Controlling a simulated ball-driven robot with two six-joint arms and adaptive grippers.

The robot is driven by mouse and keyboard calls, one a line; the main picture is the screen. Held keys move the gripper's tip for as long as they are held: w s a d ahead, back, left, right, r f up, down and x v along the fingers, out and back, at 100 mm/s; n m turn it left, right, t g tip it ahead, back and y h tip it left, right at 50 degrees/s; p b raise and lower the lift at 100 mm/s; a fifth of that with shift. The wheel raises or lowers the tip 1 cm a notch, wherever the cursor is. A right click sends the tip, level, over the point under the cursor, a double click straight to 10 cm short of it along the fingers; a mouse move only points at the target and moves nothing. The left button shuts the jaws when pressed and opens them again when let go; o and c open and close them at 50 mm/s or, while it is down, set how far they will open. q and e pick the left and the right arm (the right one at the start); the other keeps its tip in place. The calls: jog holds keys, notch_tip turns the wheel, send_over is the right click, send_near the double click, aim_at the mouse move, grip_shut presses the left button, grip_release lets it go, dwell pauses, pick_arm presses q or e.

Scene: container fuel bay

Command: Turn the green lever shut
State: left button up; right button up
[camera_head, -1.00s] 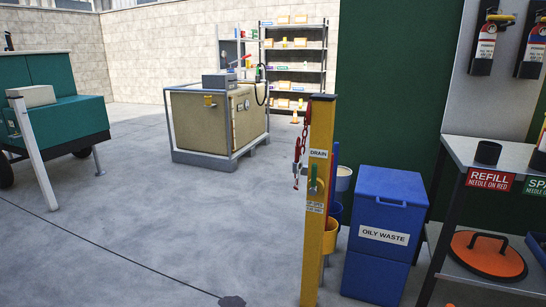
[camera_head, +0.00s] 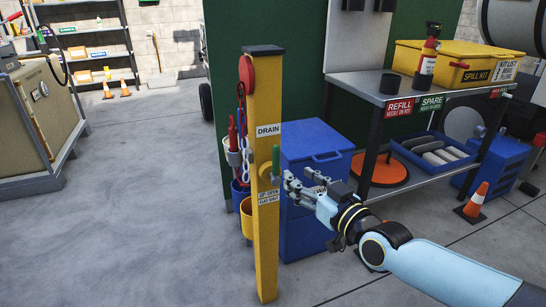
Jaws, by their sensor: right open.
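The green lever (camera_head: 276,160) stands upright on the side of the yellow post (camera_head: 266,230), just under the "DRAIN" label (camera_head: 268,130). A smaller label (camera_head: 268,197) below it seems to read "up open, flat shut". My right gripper (camera_head: 289,186) is open and empty. It comes in from the right, with its fingertips close to the post, just right of and below the lever. I cannot tell whether they touch anything. My left gripper is not in view.
A blue oily-waste bin (camera_head: 316,150) stands right behind the post and gripper. A metal bench (camera_head: 368,88) with a yellow spill kit (camera_head: 455,65) and extinguisher is at right. An orange cone (camera_head: 475,200) stands on the floor. The floor left of the post is clear.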

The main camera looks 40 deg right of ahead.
aim_at(278, 157)
jog(key=w+b, duration=0.1)
jog(key=w, duration=0.2)
jog(key=w+b, duration=0.1)
jog(key=w, duration=0.2)
jog(key=w+b, duration=0.1)
jog(key=w, duration=0.2)
jog(key=shift+w+d+r, duration=0.3)
jog(key=shift+w+r, duration=0.1)
jog(key=shift+w, duration=0.45)
grip_shut()
jog(key=shift+w+f, duration=0.1)
jog(key=shift+f, duration=0.1)
